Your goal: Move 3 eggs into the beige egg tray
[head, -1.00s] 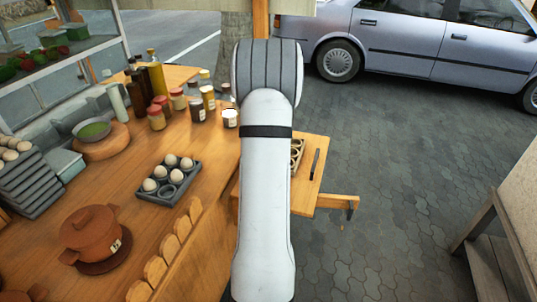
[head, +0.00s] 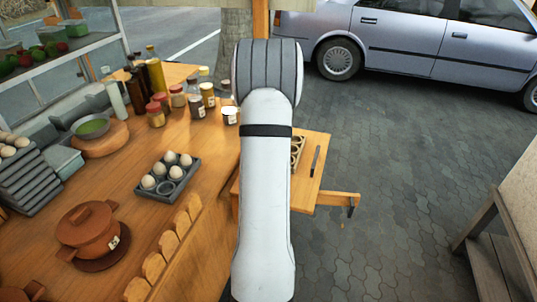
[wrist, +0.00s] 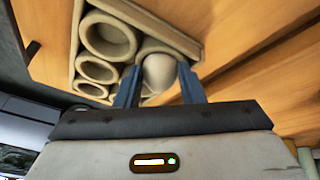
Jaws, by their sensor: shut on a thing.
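The beige egg tray (wrist: 76,48) shows in the wrist view with several round cups, the visible ones at left empty. My gripper (wrist: 160,85) is shut on a pale egg (wrist: 158,72) between its two blue fingers. The egg is at a cup on the tray's right side; I cannot tell whether it rests in the cup. In the head view only a strip of the beige tray (head: 299,150) shows beside my arm, which hides my gripper. A dark grey egg tray (head: 154,199) on the counter holds several white eggs (head: 186,160) and has an empty front cup.
The beige tray is on a small wooden side shelf (head: 311,187) with a dark, thin utensil (head: 316,161) at its right. Several jars and bottles (head: 157,115) stand at the counter's back. A lidded clay pot (head: 88,228) is at the front left. Open paving lies to the right.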

